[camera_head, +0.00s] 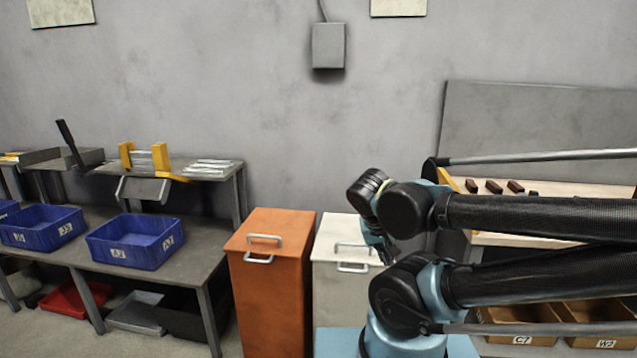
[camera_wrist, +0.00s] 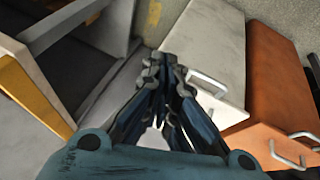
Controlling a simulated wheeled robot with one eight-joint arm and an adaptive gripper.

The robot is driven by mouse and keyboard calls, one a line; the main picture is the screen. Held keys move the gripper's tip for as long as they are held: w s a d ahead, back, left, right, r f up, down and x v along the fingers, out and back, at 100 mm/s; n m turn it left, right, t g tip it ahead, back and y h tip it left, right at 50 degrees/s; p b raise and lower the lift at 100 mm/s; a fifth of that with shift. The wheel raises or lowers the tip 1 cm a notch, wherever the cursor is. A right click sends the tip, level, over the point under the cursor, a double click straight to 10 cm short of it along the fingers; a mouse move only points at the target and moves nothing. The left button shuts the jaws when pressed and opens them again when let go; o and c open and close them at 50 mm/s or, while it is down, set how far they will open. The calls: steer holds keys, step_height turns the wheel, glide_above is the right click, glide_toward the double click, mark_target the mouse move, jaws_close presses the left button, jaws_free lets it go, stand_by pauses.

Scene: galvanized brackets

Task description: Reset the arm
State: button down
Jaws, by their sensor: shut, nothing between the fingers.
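My gripper (camera_wrist: 165,95) shows in the wrist view with its dark fingers drawn together and nothing between them. It hangs in the air near the white cabinet (camera_wrist: 205,55), with the orange cabinet (camera_wrist: 275,85) to the right of that. In the head view my arm (camera_head: 420,215) is folded at the right, and its black links run out past the right edge. The gripper's fingertips are not clear in the head view; the arm's own joints hide that part.
The orange cabinet (camera_head: 268,290) and white cabinet (camera_head: 335,250) stand against the wall. A grey table (camera_head: 195,270) at left bears blue bins (camera_head: 135,240). A workbench (camera_head: 560,190) with dark blocks stands behind my arm. Brown bins (camera_head: 520,340) sit low at right.

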steer(key=f+g+y, duration=0.1)
steer(key=s+d+g+y, duration=0.1)
steer(key=shift+s+d+f+y, duration=0.1)
steer(key=shift+s+f+y, duration=0.15)
steer(key=shift+f+y, duration=0.15)
steer(key=shift+w+n+y, duration=0.15)
steer(key=shift+n+y, duration=0.15)
steer(key=shift+y, duration=0.1)
stand_by(1.1)
